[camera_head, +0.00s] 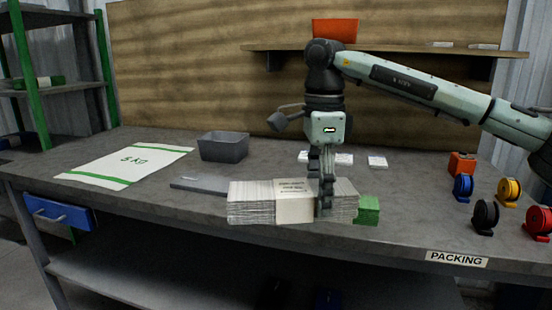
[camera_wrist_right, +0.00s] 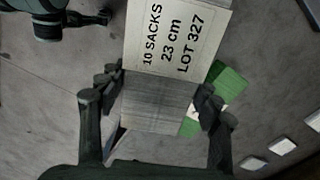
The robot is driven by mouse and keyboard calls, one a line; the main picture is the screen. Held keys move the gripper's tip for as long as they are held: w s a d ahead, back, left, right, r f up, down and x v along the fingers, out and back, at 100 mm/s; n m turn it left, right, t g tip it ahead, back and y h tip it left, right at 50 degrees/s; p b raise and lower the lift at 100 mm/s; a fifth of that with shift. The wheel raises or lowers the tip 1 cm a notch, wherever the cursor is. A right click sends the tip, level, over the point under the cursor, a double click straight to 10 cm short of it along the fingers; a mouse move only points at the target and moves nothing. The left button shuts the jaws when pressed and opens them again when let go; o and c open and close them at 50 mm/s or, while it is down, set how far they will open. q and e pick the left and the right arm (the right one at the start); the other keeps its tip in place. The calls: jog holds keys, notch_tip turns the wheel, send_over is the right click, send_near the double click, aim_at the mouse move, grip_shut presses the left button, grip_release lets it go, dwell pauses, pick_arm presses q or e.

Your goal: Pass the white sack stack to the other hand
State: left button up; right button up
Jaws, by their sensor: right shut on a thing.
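The white sack stack (camera_head: 250,203) is a long pale bundle of layered edges with a printed paper band, at the table's front middle. The band shows "10 SACKS 23 cm LOT 327" in the right wrist view (camera_wrist_right: 176,38). My right gripper (camera_head: 325,205) points down and is shut on the stack, right of the band. Its fingers sit on both sides in the right wrist view (camera_wrist_right: 160,98). Whether the stack touches the table is unclear. A pale and dark piece (camera_wrist_right: 62,20) at the wrist view's top left looks like my left gripper; its fingers are unclear.
Several tape rolls (camera_head: 485,215) stand at the right. White cards (camera_head: 377,162) lie behind.

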jog(key=s+d+f+n, duration=1)
jog(key=f+n, duration=0.2)
jog(key=n, duration=0.5)
jog(key=shift+d+f, duration=0.3)
jog(key=shift+d, duration=0.05)
